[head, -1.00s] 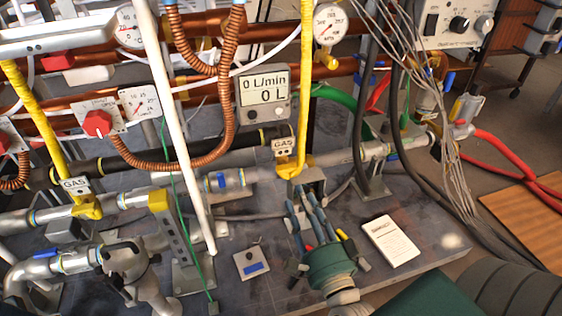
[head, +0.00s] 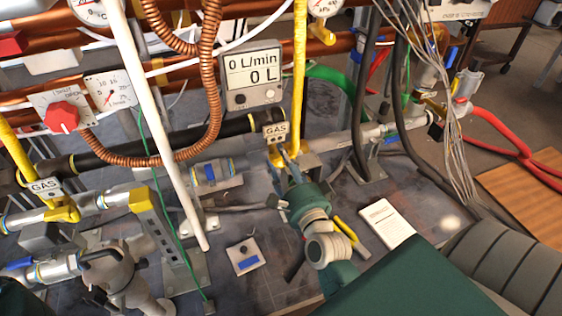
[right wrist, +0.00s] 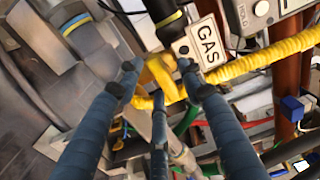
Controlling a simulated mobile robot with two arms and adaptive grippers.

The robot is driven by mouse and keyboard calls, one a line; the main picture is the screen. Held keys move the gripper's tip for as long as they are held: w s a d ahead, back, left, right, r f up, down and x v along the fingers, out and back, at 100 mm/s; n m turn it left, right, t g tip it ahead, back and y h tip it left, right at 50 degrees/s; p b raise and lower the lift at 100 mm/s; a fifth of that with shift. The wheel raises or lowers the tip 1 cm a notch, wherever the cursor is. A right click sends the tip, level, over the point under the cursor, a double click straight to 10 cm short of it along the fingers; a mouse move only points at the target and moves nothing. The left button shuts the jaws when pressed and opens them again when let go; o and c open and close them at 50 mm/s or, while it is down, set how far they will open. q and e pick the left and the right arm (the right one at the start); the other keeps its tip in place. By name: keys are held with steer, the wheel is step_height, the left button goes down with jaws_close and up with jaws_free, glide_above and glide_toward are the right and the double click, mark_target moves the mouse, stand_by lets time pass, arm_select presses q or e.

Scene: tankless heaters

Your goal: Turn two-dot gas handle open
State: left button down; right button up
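A yellow gas fitting with a GAS tag (head: 276,132) sits on the pipe at centre, below a yellow hose. In the right wrist view the tag (right wrist: 198,42) shows dark dot marks beside its lettering; I cannot be sure of their number. The yellow bent piece (right wrist: 160,78) lies between my blue-grey fingertips. My right gripper (head: 284,163) is at this fitting, with its fingers spread and not closed on it. Contact cannot be told. The gripper partly hides the fitting in the head view. A second GAS tag (head: 45,187) with a yellow fitting is at the left.
A flow meter (head: 252,77) reading 0 L/min stands behind the fitting. A white slanted pipe (head: 160,125) and copper hoses are to its left. Black hoses and grey cables (head: 450,150) hang at right. A white card (head: 387,225) lies on the dark bench.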

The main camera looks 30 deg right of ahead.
steer(key=shift+w+d, duration=0.1)
steer(key=shift+w, duration=0.3)
jaws_close()
